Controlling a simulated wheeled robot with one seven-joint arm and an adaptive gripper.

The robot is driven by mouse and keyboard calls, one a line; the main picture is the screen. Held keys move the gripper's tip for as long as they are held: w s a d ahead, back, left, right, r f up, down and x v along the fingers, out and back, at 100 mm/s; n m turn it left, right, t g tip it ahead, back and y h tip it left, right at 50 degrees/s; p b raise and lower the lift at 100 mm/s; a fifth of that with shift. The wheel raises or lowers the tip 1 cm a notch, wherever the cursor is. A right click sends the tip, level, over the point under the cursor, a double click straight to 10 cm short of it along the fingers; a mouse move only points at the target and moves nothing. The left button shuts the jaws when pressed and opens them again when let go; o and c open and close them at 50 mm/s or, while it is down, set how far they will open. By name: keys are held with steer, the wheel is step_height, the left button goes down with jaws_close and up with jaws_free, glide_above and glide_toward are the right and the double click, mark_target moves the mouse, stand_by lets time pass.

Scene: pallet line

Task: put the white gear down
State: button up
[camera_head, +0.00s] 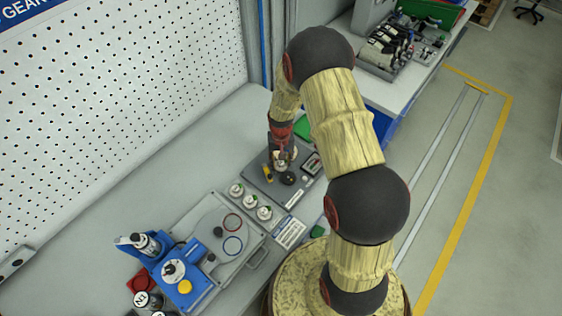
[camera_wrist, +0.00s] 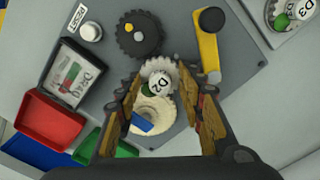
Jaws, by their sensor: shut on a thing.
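The white gear (camera_wrist: 160,82), marked D2 with a green spot, is between the fingertips of my gripper (camera_wrist: 160,88) in the wrist view. My gripper is shut on it. A cream ring-shaped part (camera_wrist: 152,117) with a blue piece shows between the fingers, just below the gear in the picture. A dark gear (camera_wrist: 140,36) lies beside the white gear on the grey plate (camera_wrist: 185,25). In the head view my gripper (camera_head: 281,158) is over the grey plate (camera_head: 258,180). The gap between gear and plate is not clear.
A yellow lever (camera_wrist: 208,50) stands close right of the gear. A framed display (camera_wrist: 77,77), a red bin (camera_wrist: 48,118) and a green bin (camera_wrist: 90,147) are at left. Several white gears (camera_head: 250,201) stand beside the plate. A blue fixture (camera_head: 180,275) is at the bench's near end.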

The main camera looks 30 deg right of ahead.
steer(key=shift+f+b, duration=0.35)
steer(key=shift+f, duration=0.1)
steer(key=shift+f, duration=0.2)
steer(key=shift+s, duration=0.1)
steer(key=o, duration=0.8)
